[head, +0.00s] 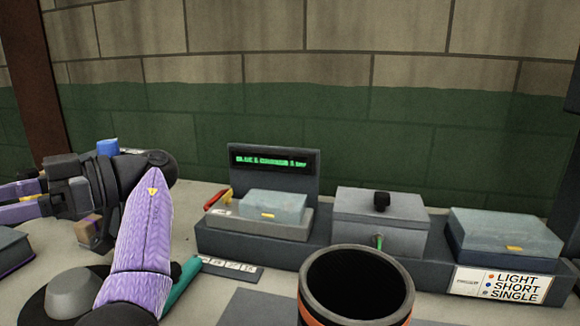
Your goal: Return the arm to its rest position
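My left arm (140,240) has a purple patterned link rising from the bottom left to a black joint. From there a dark wrist section turns left to my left gripper (14,202). Two purple finger-like parts point left and run off the picture edge, so their tips are hidden and I cannot tell whether they are open. My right arm and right gripper are not in view.
A grey bench unit has a lit green display (270,160), a left box (275,205), a black-knobbed middle box (380,208) and a right box (505,230). A dark open cylinder (355,262) stands in front. A blue object (107,147) is behind my wrist.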

